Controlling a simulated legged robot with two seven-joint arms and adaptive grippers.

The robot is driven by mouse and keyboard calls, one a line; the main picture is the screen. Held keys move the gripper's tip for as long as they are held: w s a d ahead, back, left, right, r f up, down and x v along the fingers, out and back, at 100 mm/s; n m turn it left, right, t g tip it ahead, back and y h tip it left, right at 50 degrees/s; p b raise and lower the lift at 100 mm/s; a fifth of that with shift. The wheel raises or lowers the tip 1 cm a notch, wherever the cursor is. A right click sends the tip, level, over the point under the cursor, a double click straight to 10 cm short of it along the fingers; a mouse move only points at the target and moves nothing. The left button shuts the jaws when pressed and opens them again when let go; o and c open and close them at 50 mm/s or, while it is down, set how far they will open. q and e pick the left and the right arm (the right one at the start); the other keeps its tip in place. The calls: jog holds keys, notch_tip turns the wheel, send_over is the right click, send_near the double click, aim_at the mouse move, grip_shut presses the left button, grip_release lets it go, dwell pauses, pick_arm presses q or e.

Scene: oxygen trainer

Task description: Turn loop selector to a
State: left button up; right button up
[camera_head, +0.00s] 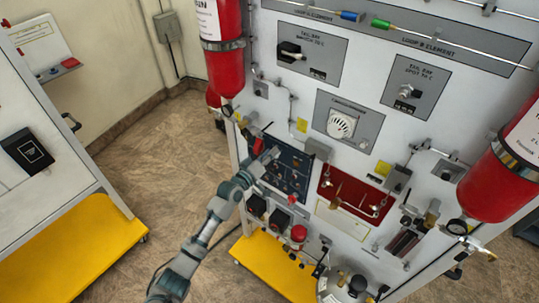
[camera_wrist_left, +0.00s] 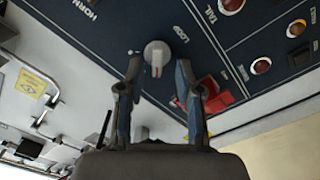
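The loop selector is a light grey knob (camera_wrist_left: 157,55) on the dark blue panel (camera_wrist_left: 100,42), under the "LOOP" lettering in the left wrist view. A red mark shows on the knob's lower part. My left gripper (camera_wrist_left: 157,72) is open, with one finger on each side of the knob; I cannot tell if either finger touches it. In the head view my left gripper (camera_head: 268,156) is at the dark blue panel (camera_head: 291,181) and the knob is hidden there or too small to make out. My right gripper is not in view.
A red guarded switch (camera_wrist_left: 214,95) sits close beside the right finger. Several round indicator lamps (camera_wrist_left: 261,66) are farther right. Red cylinders (camera_head: 223,50) flank the board, and a red panel (camera_head: 352,195) is right of the blue one. Open floor (camera_head: 165,150) lies left.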

pick_arm(q)
jog(key=v, duration=1.2)
jog(key=shift+f, duration=0.1)
